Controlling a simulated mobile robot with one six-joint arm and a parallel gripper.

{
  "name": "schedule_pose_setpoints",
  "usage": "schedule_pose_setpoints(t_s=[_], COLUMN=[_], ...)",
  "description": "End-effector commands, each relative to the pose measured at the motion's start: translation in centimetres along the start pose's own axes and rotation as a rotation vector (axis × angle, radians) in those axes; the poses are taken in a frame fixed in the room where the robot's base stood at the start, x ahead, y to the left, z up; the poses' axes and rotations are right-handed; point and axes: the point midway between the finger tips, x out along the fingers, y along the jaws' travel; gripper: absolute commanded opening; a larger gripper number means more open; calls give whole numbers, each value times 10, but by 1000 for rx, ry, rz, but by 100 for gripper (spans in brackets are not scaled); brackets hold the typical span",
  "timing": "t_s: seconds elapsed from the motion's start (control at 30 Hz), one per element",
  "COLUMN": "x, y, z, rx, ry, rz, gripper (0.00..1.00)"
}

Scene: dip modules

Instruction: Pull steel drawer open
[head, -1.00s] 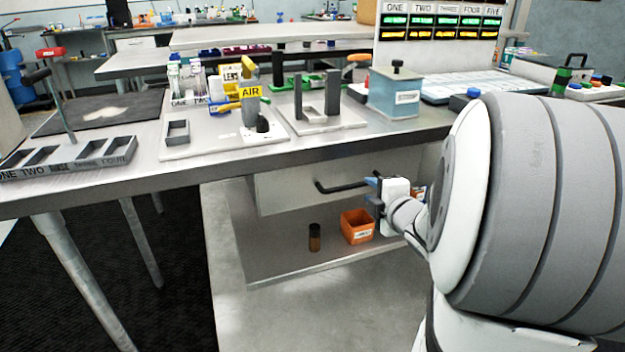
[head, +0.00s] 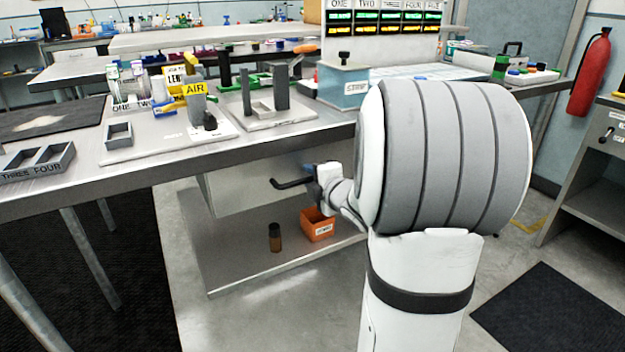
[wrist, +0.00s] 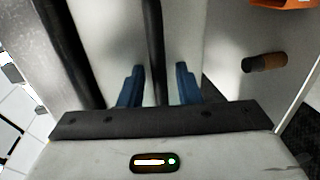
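The steel drawer (head: 238,192) hangs under the workbench top, with a plain grey front. Its black bar handle (head: 292,183) sticks out from the front. My gripper (head: 318,172) is at the right end of the handle in the head view, partly hidden by my arm. In the wrist view my gripper (wrist: 159,68) has two blue fingers apart, one on each side of the dark handle bar (wrist: 153,35). Gaps show between the bar and both fingers. The drawer looks shut, though its edges are partly hidden.
The workbench top (head: 150,172) above carries racks and holders. Open floor lies to the front and right, with a dark mat (head: 550,315).

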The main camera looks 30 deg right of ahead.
Motion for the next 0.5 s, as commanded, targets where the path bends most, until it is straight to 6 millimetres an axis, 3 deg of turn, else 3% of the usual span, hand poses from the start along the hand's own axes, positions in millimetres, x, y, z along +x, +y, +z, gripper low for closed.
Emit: schedule_pose_setpoints(t_s=[0.07, 0.4, 0.5], x=[0, -1, -1], y=[0, 0, 0], z=[0, 0, 1], rx=[0, 0, 0], ry=[0, -1, -1], rz=[0, 0, 0], gripper=[30, 2, 0])
